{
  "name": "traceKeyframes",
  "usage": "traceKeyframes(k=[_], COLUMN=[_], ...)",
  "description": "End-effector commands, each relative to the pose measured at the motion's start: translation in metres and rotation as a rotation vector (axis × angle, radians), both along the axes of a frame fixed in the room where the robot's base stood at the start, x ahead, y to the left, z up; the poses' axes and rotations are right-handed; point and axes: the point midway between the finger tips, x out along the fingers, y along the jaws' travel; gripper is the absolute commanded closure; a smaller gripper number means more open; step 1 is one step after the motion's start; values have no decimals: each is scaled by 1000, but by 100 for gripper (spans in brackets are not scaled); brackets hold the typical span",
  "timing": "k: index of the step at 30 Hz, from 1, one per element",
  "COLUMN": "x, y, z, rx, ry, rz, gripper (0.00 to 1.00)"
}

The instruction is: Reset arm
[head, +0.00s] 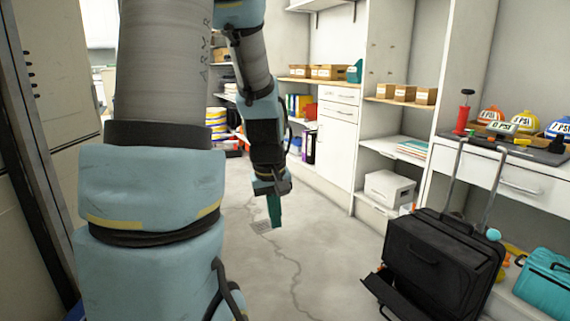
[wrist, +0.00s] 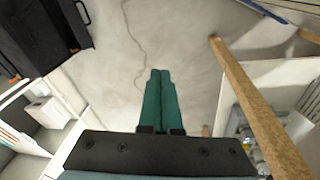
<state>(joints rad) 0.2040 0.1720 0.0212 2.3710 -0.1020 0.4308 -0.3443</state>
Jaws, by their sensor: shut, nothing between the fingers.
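My gripper (head: 275,209) hangs at the end of my arm near the middle of the head view, pointing down over the open floor. In the wrist view its two green fingers (wrist: 160,75) lie side by side, pressed together, with nothing between them. The fingertips are clear of any surface, with grey floor behind them.
An open black wheeled case (head: 440,262) stands on the floor at right, also in the wrist view (wrist: 40,35). White shelving (head: 335,140) lines the right. A counter (head: 520,150) holds helmets and a red pump. A teal bag (head: 545,282) is at lower right. The middle floor (head: 310,255) is clear.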

Motion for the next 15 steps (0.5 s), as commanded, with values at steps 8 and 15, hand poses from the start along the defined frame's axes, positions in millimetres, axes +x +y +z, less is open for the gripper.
traceKeyframes(k=[8,15], x=[-73,-72], y=[46,45], z=[19,68], rx=[106,104], ry=[5,6], rz=[-350,-345], gripper=[100,100])
